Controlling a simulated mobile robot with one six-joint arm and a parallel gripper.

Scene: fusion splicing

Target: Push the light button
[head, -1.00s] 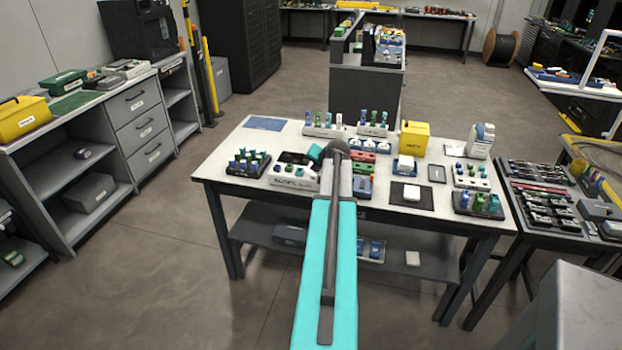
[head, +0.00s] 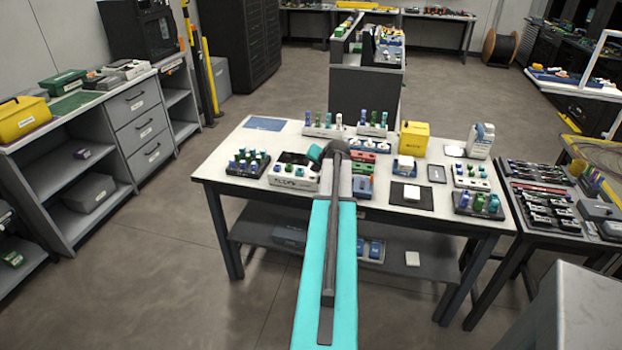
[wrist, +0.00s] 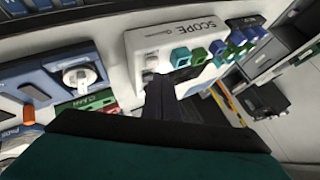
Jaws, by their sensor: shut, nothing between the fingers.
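A white device labelled SCOPE (wrist: 188,30) fills the upper middle of the wrist view. It also shows in the head view as a white box (head: 283,180) on the table, left of my arm. My gripper (wrist: 160,82) is shut and empty, its dark fingers pointing at the device's near edge. A small pale round part (wrist: 148,77) sits beside the fingertips; I cannot tell whether it is the light button or whether the fingers touch it. No label reading "light" is legible. In the head view my arm hides most of the gripper.
Teal, green and blue-capped pieces (wrist: 216,48) stand close right of the fingers in the wrist view. A blue-grey unit with a white knob (wrist: 80,75) lies to the left. In the head view the white worktable (head: 228,183) is crowded; the floor (head: 160,255) at left is open.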

